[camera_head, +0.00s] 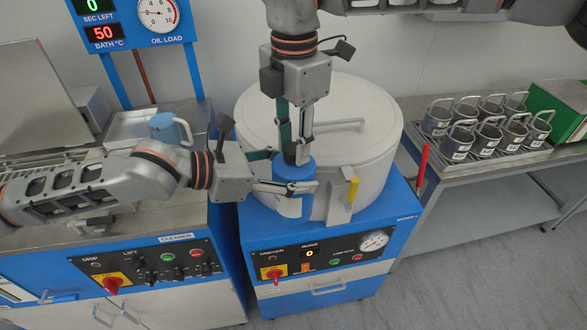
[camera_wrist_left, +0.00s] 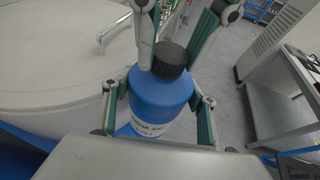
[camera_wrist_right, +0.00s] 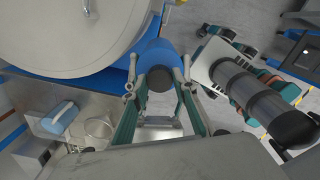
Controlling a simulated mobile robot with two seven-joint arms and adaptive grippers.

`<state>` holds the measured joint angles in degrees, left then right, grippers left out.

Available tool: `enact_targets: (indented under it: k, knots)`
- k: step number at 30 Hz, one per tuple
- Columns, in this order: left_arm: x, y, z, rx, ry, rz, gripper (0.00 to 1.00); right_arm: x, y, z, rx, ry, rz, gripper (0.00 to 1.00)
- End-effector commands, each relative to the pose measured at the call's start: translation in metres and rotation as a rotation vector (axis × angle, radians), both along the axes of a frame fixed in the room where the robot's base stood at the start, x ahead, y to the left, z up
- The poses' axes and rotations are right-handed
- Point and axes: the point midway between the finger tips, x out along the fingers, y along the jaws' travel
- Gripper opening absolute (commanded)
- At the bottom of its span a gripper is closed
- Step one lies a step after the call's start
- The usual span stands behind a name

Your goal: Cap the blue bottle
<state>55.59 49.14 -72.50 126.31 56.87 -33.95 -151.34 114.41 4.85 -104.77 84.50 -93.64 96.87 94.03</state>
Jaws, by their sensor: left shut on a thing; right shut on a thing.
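The blue bottle (camera_head: 294,176) stands upright in front of the white drum. My left gripper (camera_head: 296,168) is shut around its body from the left; the left wrist view shows the bottle (camera_wrist_left: 160,103) between the fingers, with a partly hidden white label. A black ribbed cap (camera_wrist_left: 171,59) sits at the bottle's top, and I see no gap under it. My right gripper (camera_head: 296,148) points down from above and is shut on the cap. The right wrist view shows the cap (camera_wrist_right: 160,79) between its fingertips. Whether the cap is screwed tight cannot be told.
The white drum (camera_head: 345,110) with a lid handle rises right behind the bottle. A yellow-handled lever (camera_head: 352,188) and a red lever (camera_head: 422,165) stand to the right. A blue jug (camera_head: 165,128) is at the left. Several metal mugs (camera_head: 487,138) stand on the right bench.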

Motion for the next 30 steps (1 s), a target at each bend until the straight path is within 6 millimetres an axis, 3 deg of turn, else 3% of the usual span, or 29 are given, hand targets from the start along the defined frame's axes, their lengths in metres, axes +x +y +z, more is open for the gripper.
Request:
enact_targets:
  k: [6, 10, 11, 12, 13, 24, 30]
  knots:
    - [0.0, 0.0, 0.001, -0.001, -0.002, 0.0, 0.0, 0.001, 0.0, 0.0, -0.001, 0.001, -0.334, 0.02]
    - [0.0, 0.0, 0.001, -0.002, -0.001, -0.001, 0.0, 0.001, 0.0, 0.0, -0.001, 0.001, -0.32, 0.02]
    - [0.0, 0.0, 0.001, -0.002, -0.001, -0.001, 0.0, 0.001, 0.0, 0.0, -0.001, -0.001, -0.32, 0.3]
    - [0.0, 0.0, 0.001, -0.002, -0.001, -0.001, 0.0, 0.001, 0.0, 0.0, -0.001, 0.0, -0.32, 0.4]
    - [0.0, 0.0, 0.001, -0.002, -0.001, -0.001, 0.0, 0.001, 0.0, 0.0, -0.001, 0.001, -0.319, 0.44]
    - [0.0, 0.0, 0.001, -0.002, -0.001, -0.001, 0.0, 0.0, 0.0, 0.002, 0.0, 0.0, -0.317, 0.44]
    - [0.0, 0.0, 0.001, -0.002, -0.002, -0.001, 0.0, 0.001, 0.0, 0.021, 0.0, -0.002, -0.317, 0.44]
